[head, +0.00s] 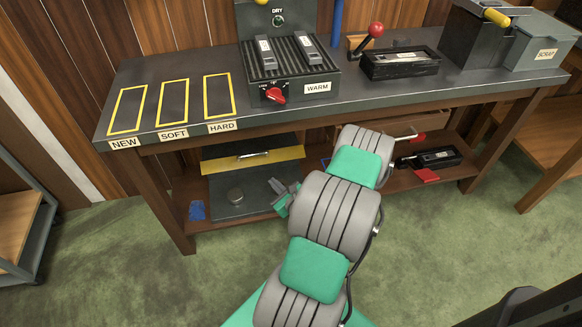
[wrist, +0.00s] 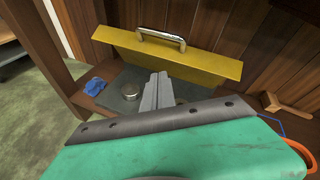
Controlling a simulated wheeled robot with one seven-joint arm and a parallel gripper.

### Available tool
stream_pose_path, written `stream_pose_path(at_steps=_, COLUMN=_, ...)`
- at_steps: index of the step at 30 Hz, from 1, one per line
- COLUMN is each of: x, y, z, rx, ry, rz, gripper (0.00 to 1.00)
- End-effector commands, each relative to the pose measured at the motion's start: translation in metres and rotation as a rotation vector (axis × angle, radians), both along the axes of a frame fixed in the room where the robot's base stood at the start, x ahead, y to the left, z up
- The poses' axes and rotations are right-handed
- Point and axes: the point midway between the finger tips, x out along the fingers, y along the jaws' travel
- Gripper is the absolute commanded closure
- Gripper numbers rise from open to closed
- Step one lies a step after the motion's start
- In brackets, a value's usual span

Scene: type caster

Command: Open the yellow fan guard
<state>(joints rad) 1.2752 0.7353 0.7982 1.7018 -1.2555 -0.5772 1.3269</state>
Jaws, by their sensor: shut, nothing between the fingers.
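The yellow fan guard (head: 283,155) is on the lower shelf, under the left part of the bench. In the wrist view the yellow guard (wrist: 195,64) stands raised and tilted at the back of a dark grey surface (wrist: 128,108). Its metal handle (wrist: 163,38) is along the top edge. My gripper (head: 284,192) is at the right of the dark surface, in front of the guard. In the wrist view its fingers (wrist: 158,82) are together and empty, pointing toward the guard, seemingly apart from it. My wrist hides part of the dark surface.
A round metal knob (wrist: 103,95) sits on the dark surface. A blue cloth (head: 197,210) lies left of it on the shelf. The bench leg (head: 165,205) bounds the left. A black cassette (head: 436,158) lies farther right. The wooden wall is close behind.

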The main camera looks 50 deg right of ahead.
Motion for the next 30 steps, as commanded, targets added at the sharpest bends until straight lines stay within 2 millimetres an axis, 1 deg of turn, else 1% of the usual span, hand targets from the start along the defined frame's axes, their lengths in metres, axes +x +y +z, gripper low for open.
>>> stream_pose_path(at_steps=1, x=-0.027, y=-0.019, z=-0.016, rx=0.113, ry=-0.055, rz=-0.159, gripper=1.00)
stream_pose_path(at_steps=3, x=-0.054, y=-0.037, z=-0.027, rx=0.217, ry=-0.123, rz=-0.315, gripper=1.00)
stream_pose_path(at_steps=5, x=-0.067, y=-0.045, z=-0.033, rx=0.266, ry=-0.157, rz=-0.389, gripper=1.00)
stream_pose_path(at_steps=7, x=-0.069, y=-0.050, z=-0.036, rx=0.285, ry=-0.174, rz=-0.419, gripper=1.00)
stream_pose_path(at_steps=8, x=-0.068, y=-0.051, z=-0.037, rx=0.287, ry=-0.175, rz=-0.422, gripper=1.00)
stream_pose_path(at_steps=11, x=-0.056, y=-0.058, z=-0.041, rx=0.282, ry=-0.173, rz=-0.415, gripper=1.00)
stream_pose_path(at_steps=22, x=0.009, y=-0.101, z=-0.062, rx=0.277, ry=-0.170, rz=-0.410, gripper=1.00)
stream_pose_path(at_steps=23, x=0.014, y=-0.104, z=-0.061, rx=0.276, ry=-0.173, rz=-0.410, gripper=1.00)
stream_pose_path(at_steps=24, x=0.019, y=-0.108, z=-0.054, rx=0.276, ry=-0.172, rz=-0.412, gripper=1.00)
stream_pose_path(at_steps=25, x=0.023, y=-0.111, z=-0.051, rx=0.275, ry=-0.173, rz=-0.412, gripper=1.00)
stream_pose_path(at_steps=30, x=0.035, y=-0.120, z=-0.043, rx=0.279, ry=-0.171, rz=-0.416, gripper=1.00)
